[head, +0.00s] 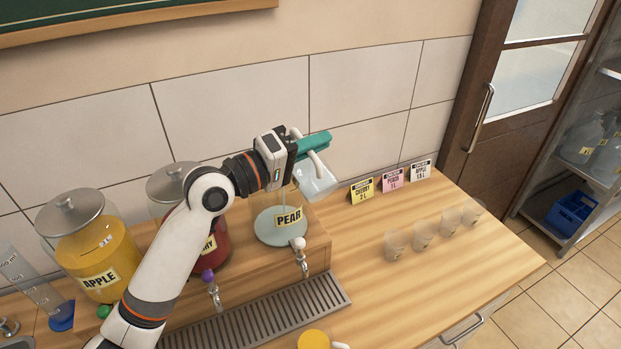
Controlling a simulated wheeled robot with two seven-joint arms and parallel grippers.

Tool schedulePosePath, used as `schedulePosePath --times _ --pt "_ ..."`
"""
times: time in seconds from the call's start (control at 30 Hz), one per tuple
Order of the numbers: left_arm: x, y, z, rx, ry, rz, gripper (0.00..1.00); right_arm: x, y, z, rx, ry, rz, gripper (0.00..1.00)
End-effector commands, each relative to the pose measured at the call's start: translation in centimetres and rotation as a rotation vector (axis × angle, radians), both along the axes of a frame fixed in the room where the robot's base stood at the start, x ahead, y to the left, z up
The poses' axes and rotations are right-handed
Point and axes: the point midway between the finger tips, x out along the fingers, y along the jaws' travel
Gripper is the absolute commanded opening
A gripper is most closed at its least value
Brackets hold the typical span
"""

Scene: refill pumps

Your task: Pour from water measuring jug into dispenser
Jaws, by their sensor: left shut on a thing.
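My left gripper (313,146) is shut on the water measuring jug (318,180), a clear, pale vessel with a white handle. The gripper holds the jug tilted above and slightly right of the PEAR dispenser (268,230). This dispenser holds pale bluish contents and has a white-knobbed tap; no lid shows on it, and my arm and gripper hide part of its top. A thin pale line shows between jug and dispenser; I cannot tell if it is flowing water. My right gripper is not in view.
The lidded yellow APPLE dispenser (97,255) and a lidded red dispenser (214,250) stand left on the wooden riser. A drip grate (262,316) lies in front. Several clear cups (422,235) and small cards (391,178) stand right. A yellow object (313,340) sits at the bottom edge.

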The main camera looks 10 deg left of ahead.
Motion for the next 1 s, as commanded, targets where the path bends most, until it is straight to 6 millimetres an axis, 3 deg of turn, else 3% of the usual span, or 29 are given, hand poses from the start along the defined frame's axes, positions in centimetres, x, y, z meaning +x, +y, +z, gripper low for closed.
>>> schedulePosePath --times 1.0 --pt "0.39 0.41 0.77 -0.052 0.05 0.0 0.0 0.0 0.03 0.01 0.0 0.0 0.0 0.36"
